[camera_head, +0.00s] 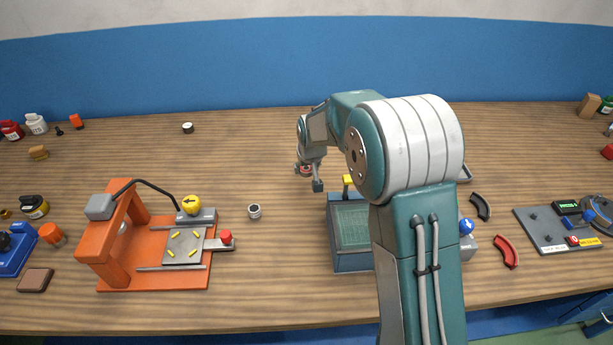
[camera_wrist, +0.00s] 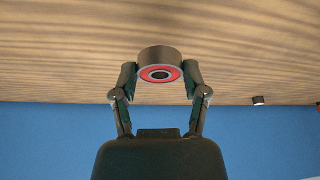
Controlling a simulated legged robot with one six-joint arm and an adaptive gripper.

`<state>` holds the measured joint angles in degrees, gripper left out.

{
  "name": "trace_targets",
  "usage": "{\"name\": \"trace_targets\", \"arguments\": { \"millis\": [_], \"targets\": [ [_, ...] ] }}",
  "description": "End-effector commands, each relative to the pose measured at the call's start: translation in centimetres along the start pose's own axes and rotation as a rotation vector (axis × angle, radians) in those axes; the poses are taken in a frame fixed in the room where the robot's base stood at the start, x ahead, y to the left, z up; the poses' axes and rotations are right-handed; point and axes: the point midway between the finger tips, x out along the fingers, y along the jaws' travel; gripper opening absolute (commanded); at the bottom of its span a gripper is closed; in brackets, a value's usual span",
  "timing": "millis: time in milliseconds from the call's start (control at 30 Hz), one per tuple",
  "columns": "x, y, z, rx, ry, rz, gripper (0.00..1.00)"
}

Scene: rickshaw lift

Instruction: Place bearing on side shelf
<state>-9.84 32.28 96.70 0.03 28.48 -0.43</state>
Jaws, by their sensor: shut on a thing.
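My gripper (camera_wrist: 160,80) is shut on the bearing (camera_wrist: 160,61) in the wrist view. The bearing is a short dark cylinder with a red ring and a dark centre hole, held between the two fingertips. In the head view my gripper (camera_head: 308,178) is near the middle of the wooden table (camera_head: 255,265), and the bearing (camera_head: 306,169) shows as a small reddish patch partly hidden by the fingers. I cannot tell its exact height above the table. I cannot make out a side shelf in either view.
An orange press (camera_head: 120,240) stands at left, with a small metal cylinder (camera_head: 254,211) to its right. A teal tray (camera_head: 350,262) lies partly behind my arm. A small dark cylinder with a pale top (camera_head: 187,128) stands at the back.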

Motion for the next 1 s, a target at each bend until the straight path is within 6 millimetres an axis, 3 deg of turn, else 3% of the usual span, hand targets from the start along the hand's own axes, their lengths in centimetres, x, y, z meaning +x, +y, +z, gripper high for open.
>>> {"name": "trace_targets", "arguments": {
  "millis": [100, 300, 500, 833, 867, 900, 1000],
  "targets": [
    [1.8, 0.1, -0.5, 0.000, -0.001, 0.000, 0.02],
    [3.1, 0.3, -0.9, 0.001, -0.001, 0.000, 0.02],
    [5.8, 0.3, 0.2, 0.002, -0.002, -0.001, 0.02],
    [6.1, 0.2, 0.3, 0.001, 0.000, 0.000, 0.02],
    [6.0, 0.2, 0.3, 0.001, 0.000, 0.000, 0.71],
    [6.0, 0.2, 0.3, 0.001, 0.000, 0.000, 0.89],
    [6.0, 0.2, 0.3, 0.001, 0.000, 0.000, 0.93]
  ]
}}
